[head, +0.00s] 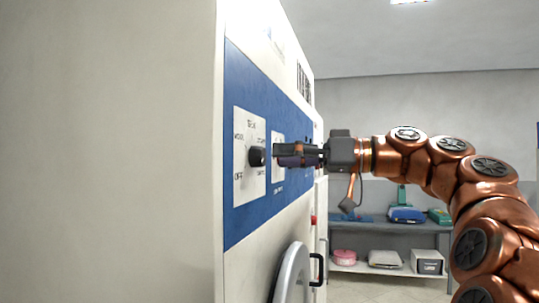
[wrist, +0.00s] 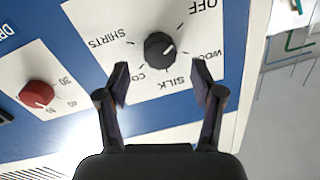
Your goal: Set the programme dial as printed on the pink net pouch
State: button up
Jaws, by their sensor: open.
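The programme dial (wrist: 160,47) is a black round knob on a white plate (wrist: 105,25) in the wrist view. Labels around it include OFF, WOOL, SILK, SHIRTS and one starting CO, partly covered by a finger. A pale mark shows on the knob's right side; its exact setting is hard to tell. My gripper (wrist: 163,80) is open, its fingertips spread on the near side of the dial, not closed on it. In the head view, the dial (head: 257,157) sits just left of my gripper (head: 277,155). No pink net pouch can be clearly identified.
A red dial (wrist: 37,94) with numbers sits beside the plate on the blue panel (wrist: 65,58). A grey shelf unit (head: 385,228) at the back holds a pink item (head: 344,256), which I cannot identify.

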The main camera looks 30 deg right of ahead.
aim_at(264, 157)
jog(key=shift+p+x, duration=0.3)
jog(key=shift+x, duration=1.4)
jog(key=shift+f, duration=0.1)
jog(key=c, duration=1.2)
